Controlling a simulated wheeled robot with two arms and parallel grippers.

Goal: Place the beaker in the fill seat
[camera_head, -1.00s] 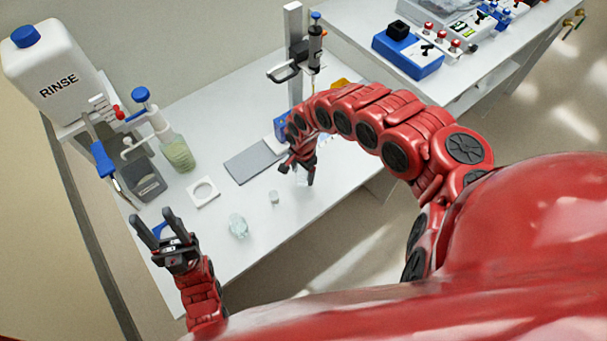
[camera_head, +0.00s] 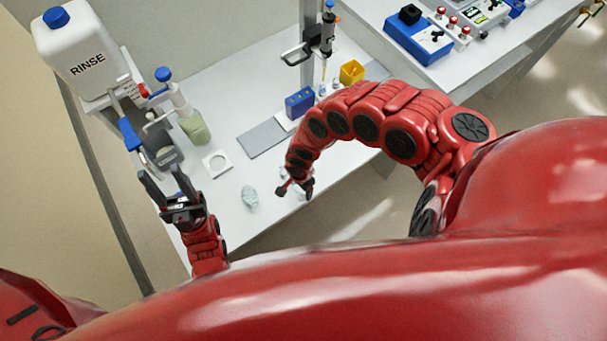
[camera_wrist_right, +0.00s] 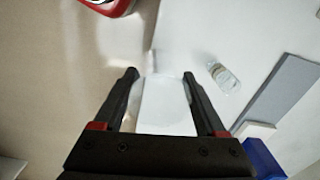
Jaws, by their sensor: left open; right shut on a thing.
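My right gripper (camera_head: 297,190) is low over the front edge of the bench. In the right wrist view its fingers (camera_wrist_right: 160,77) are closed on a pale, see-through thing (camera_wrist_right: 163,108), which looks like the beaker; its far end is hard to make out. A white square plate with a round opening (camera_head: 209,157), which looks like the fill seat, lies on the bench left of the right gripper. My left gripper (camera_head: 160,170) is open and empty, in front of the left end of the bench.
A small clear vial (camera_wrist_right: 223,77) shows beside the right gripper. A grey mat (camera_head: 262,138), blue box (camera_head: 300,102) and pipette stand (camera_head: 308,45) are behind. A RINSE bottle (camera_head: 85,55) and dispenser bottle (camera_head: 195,128) stand left.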

